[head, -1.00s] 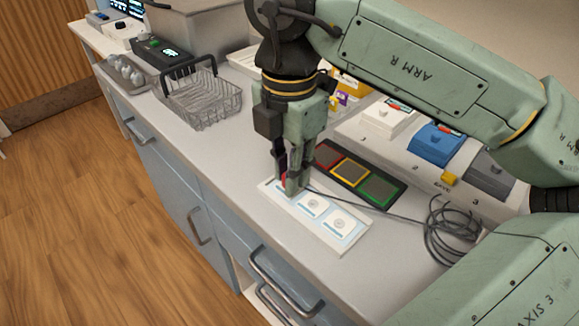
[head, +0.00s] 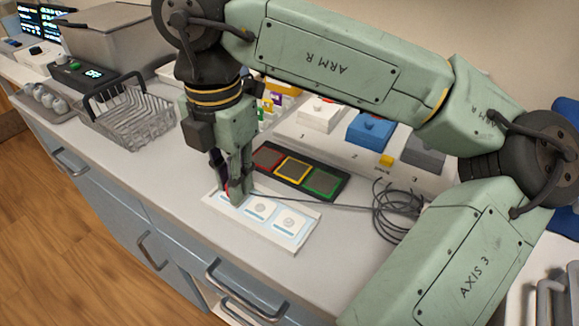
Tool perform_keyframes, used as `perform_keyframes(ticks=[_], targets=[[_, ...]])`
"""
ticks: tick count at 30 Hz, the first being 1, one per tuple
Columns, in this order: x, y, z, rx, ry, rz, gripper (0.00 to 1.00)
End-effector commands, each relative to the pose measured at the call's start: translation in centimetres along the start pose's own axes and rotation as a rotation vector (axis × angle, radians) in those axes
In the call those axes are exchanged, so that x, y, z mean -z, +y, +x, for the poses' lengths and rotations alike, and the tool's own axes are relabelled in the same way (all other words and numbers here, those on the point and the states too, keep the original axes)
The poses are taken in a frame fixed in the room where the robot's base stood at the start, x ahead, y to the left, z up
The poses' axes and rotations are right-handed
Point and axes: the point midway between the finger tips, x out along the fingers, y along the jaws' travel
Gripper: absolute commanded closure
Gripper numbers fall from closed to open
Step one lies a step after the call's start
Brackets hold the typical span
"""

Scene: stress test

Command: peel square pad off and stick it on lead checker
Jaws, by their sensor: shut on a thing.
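A white card (head: 300,240) lies on the counter in the head view with square pads in a row. A middle pad (head: 260,209) and a right pad (head: 289,222) show round centres. The left pad (head: 226,199) is mostly hidden by my fingers. My gripper (head: 233,193) points down at the card's left end, shut on a small red lead end (head: 228,186). A dark cable runs right from it. I cannot tell whether the left pad is attached to it. A black panel with red, yellow and green framed squares (head: 292,170), perhaps the lead checker, lies just behind.
The cable (head: 399,205) is coiled at the right. A pale unit with white, blue and grey blocks (head: 345,158) stands behind the panel. A wire basket (head: 130,122) stands at the left. The counter between basket and card is clear.

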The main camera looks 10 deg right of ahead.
Motion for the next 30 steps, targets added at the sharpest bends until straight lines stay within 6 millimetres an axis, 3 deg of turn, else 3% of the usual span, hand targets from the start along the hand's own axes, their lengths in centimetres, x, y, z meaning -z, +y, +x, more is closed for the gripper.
perform_keyframes(ticks=[30], targets=[[-0.01,0.00,-0.48,0.000,-0.001,0.000,0.95]])
